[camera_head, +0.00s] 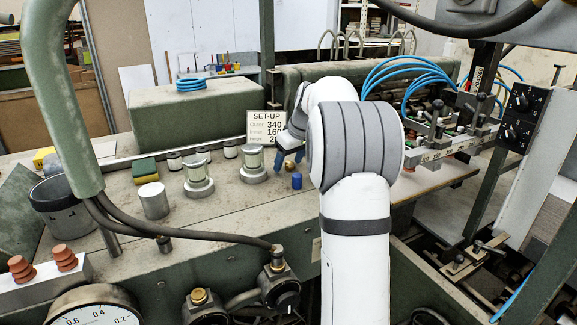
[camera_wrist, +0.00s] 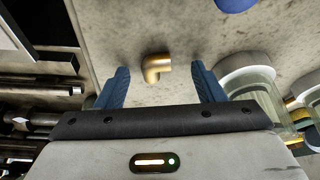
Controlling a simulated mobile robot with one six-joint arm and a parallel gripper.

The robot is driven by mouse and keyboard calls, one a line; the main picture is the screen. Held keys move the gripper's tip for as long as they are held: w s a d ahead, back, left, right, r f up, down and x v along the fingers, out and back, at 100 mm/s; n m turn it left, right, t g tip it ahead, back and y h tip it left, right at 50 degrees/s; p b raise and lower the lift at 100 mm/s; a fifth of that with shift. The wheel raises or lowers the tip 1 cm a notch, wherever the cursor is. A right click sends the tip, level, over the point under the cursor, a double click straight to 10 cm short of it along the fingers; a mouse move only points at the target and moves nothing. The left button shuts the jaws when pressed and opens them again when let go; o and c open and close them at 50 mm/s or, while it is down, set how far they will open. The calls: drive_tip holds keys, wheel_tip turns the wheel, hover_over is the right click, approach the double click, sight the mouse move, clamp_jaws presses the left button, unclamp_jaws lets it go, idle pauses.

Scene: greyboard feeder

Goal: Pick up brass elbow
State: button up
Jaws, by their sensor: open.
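The brass elbow (camera_wrist: 155,67) lies on the worn bench top, between and just beyond my gripper's two blue fingers in the wrist view. In the head view the elbow (camera_head: 290,167) is a small brown-gold piece just right of my fingers. My gripper (camera_wrist: 163,82) is open and empty, with a finger on either side of the elbow in the picture. In the head view my gripper (camera_head: 287,155) is partly hidden by my own arm. I cannot tell how far the fingers are above the bench.
A blue cap (camera_head: 297,181) stands close in front of the elbow. A glass jar (camera_head: 253,163) on a metal base stands to the left; it shows beside my right finger in the wrist view (camera_wrist: 247,85). A set-up card (camera_head: 268,127) stands behind. Bare bench (camera_head: 225,215) lies in front.

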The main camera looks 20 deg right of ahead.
sight(290, 163)
drive_tip(key=c, duration=1.1)
drive_tip(key=shift+o, duration=0.2)
wheel_tip(290, 163, up, 10)
